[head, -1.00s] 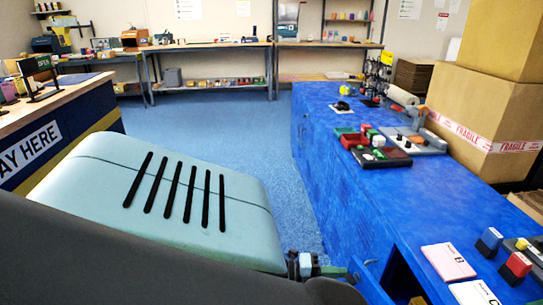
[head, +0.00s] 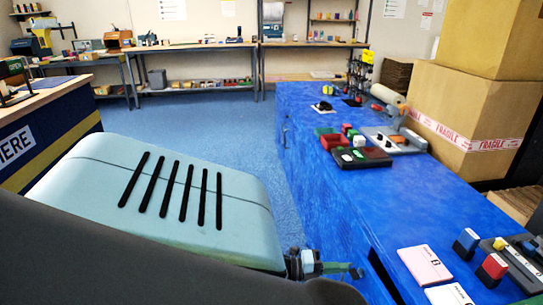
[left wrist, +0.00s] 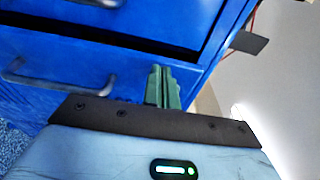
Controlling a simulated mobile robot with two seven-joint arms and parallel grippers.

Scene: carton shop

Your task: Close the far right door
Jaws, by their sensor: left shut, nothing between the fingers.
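The blue cabinet (head: 318,190) runs along the right of the head view. At its near end, a blue door (head: 368,284) stands slightly ajar, with a narrow dark gap between it and the cabinet body. My left gripper (head: 352,271) is shut and empty, at the outer side of this door. In the left wrist view, its green fingertips (left wrist: 163,72) are together in front of a blue panel (left wrist: 105,72) with a grey handle (left wrist: 58,76). A dark gap runs above this panel. Whether the fingertips touch it is unclear. My right gripper is not in view.
The cabinet top holds a red and green tray (head: 352,154), stamps (head: 491,270) and a pink card (head: 424,265). Large cardboard boxes (head: 470,110) stand at the right. Blue floor (head: 215,118) is open between the cabinet and the counter (head: 45,120).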

